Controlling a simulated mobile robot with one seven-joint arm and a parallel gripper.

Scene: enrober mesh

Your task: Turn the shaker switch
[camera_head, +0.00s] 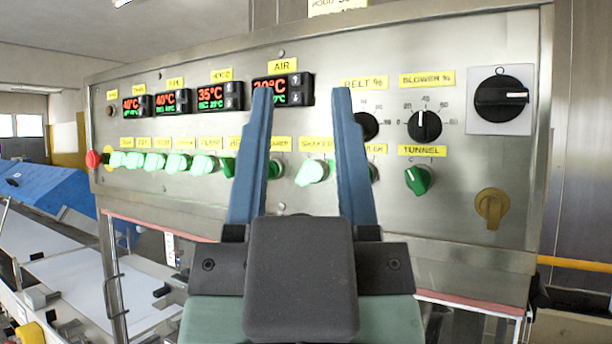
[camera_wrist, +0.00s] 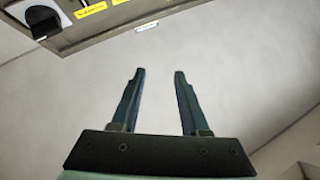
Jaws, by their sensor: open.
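The shaker switch (camera_head: 311,172) is a pale green, lit knob under a yellow label (camera_head: 316,144) that seems to read SHAKER, on the grey metal control panel (camera_head: 450,190). In the head view it shows between the two blue fingers of my gripper (camera_head: 302,93), which is open, empty and in front of the panel. The fingers hide parts of neighbouring knobs and labels. In the wrist view my gripper (camera_wrist: 159,73) points at a plain grey surface, with nothing between its fingers. I cannot make out the shaker switch there.
A row of green knobs (camera_head: 155,163) runs left of the shaker switch. To the right are a black blower dial (camera_head: 425,125), the green tunnel knob (camera_head: 418,179), a large black switch (camera_head: 501,96) and a brass-coloured knob (camera_head: 491,207). A red button (camera_head: 93,159) sits at the panel's left end.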

